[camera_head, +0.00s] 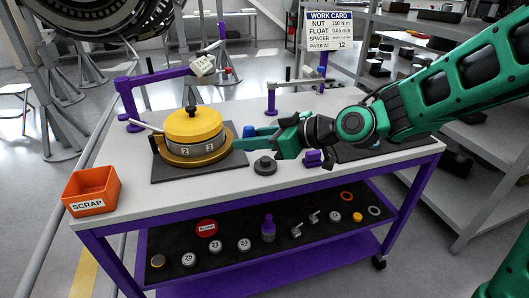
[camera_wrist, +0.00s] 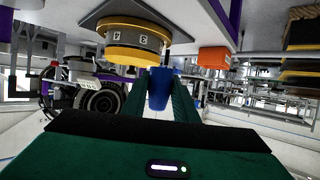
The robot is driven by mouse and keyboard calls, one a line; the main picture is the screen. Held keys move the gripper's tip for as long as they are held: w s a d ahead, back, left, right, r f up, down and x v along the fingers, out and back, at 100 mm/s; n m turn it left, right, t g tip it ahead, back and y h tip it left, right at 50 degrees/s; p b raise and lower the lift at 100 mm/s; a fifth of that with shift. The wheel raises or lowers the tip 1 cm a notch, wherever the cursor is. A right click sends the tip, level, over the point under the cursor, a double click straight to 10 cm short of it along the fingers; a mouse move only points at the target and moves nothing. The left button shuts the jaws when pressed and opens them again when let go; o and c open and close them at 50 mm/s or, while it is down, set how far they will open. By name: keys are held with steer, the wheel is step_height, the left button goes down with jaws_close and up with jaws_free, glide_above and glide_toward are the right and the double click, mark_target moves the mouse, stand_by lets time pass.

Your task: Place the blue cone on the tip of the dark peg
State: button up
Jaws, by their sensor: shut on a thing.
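My gripper (camera_head: 246,139) reaches in from the right, low over the table beside the yellow-topped drum. It is shut on the blue cone (camera_wrist: 159,90), which sits between the two green fingers in the wrist view. In the head view only a small blue part of the cone (camera_head: 248,131) shows above the fingers. A dark grey round piece with a short raised stub (camera_head: 264,164) stands on the table just in front of my gripper. A black knob (camera_head: 191,111) tops the yellow drum. I cannot tell for sure which of these is the dark peg.
The drum (camera_head: 194,150) sits on a dark mat (camera_head: 164,175). A purple arm (camera_head: 128,100) holds a white tag behind it. An orange scrap bin (camera_head: 91,190) stands at the left corner. A small purple block (camera_head: 313,158) lies right of the grey piece. A lower shelf (camera_head: 230,266) holds several parts.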

glide_above(266, 158)
step_height(266, 158, down, 7)
steer(key=shift+r, duration=0.2)
steer(key=shift+f, duration=2)
steer(key=o, duration=1)
steer(key=shift+o, duration=0.2)
steer(key=v, duration=1.2)
